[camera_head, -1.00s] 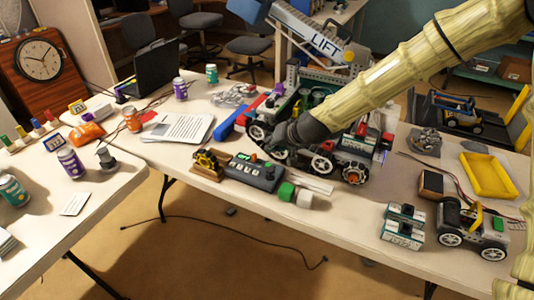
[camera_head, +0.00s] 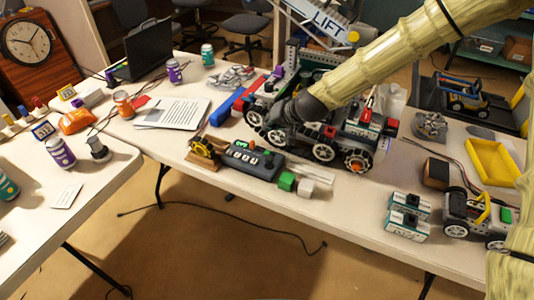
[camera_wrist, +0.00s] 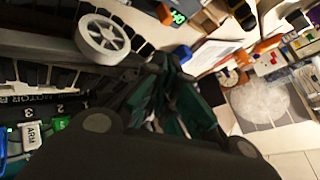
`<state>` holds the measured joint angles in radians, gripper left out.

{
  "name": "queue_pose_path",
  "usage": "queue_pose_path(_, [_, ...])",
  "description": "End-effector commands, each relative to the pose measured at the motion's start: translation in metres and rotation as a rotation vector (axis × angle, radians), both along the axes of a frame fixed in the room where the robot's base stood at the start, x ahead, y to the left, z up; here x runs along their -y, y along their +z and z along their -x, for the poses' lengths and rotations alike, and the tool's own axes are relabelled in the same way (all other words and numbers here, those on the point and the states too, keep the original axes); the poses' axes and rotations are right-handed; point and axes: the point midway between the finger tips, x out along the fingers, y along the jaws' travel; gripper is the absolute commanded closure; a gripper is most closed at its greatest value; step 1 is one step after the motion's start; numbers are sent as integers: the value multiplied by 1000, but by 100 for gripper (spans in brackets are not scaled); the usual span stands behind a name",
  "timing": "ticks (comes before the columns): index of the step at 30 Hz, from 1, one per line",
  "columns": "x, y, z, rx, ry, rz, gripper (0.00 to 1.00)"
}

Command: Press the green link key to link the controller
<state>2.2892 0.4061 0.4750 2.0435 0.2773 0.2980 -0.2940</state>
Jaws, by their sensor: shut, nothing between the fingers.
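The controller (camera_head: 246,164) is a dark box with a row of white keys and small green and red parts along its back, on the front edge of the long table. Which part is the green link key is too small to tell in the head view. My gripper (camera_head: 272,137) is just behind the controller's right end, close to the wheeled robot; contact cannot be told. In the wrist view my gripper (camera_wrist: 175,92) shows dark green fingers brought together, empty. At lower left there, a green key or tag (camera_wrist: 62,122) sits beside a white "ARM" label; whether it belongs to the controller is unclear.
The wheeled robot (camera_head: 324,152) stands right behind my gripper. Papers (camera_head: 180,114) lie further left. Floor is open in front.

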Motion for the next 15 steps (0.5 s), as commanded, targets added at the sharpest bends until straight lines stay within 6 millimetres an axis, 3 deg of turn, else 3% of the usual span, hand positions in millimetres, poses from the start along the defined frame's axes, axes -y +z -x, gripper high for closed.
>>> queue_pose_path(15, [0,-60,0,-1,0,-1,100])
